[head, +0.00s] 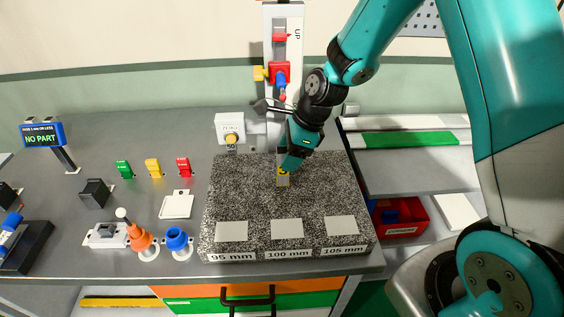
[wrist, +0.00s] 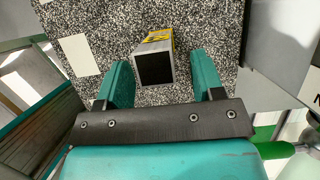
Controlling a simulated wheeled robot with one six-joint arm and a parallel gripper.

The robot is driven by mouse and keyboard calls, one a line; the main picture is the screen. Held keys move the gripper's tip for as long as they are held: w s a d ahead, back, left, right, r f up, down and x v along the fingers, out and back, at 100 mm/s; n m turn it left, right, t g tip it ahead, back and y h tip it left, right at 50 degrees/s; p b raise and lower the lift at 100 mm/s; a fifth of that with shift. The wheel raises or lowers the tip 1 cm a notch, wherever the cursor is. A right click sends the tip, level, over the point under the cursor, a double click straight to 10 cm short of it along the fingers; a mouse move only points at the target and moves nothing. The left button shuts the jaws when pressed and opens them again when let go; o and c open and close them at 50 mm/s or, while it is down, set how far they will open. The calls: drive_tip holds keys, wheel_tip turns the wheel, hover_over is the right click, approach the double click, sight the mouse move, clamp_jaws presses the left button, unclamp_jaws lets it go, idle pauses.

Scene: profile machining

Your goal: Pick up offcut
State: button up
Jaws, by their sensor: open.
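The offcut looks to be the short grey square profile with a yellow-and-black label (head: 283,180), standing on the speckled granite plate (head: 240,190). In the wrist view the offcut (wrist: 154,68) shows its dark square end, with the label on its far side. My gripper (head: 290,160) is above and at the offcut in the head view, hiding its upper part. In the wrist view my gripper (wrist: 162,72) is open, with one teal finger on each side of the offcut and visible gaps between. I cannot tell how deep the fingers reach around it.
Three pale pads marked 95, 100 and 105 mm line the plate's front; one is the 100 mm pad (head: 286,229). A yellow-button box (head: 230,128) and a post with red clamps (head: 280,75) stand behind. A red bin (head: 402,218) is at right. Orange (head: 139,238) and blue (head: 177,240) fixtures stand left.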

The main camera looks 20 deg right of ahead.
drive_tip(key=shift+w+a, duration=0.15)
drive_tip(key=shift+a, duration=0.55)
drive_tip(key=shift+w+f+p, duration=0.1)
drive_tip(key=shift+f+p, duration=0.3)
drive_tip(key=shift+f, duration=0.15)
drive_tip(key=c, duration=1)
drive_tip(key=shift+c, duration=0.2)
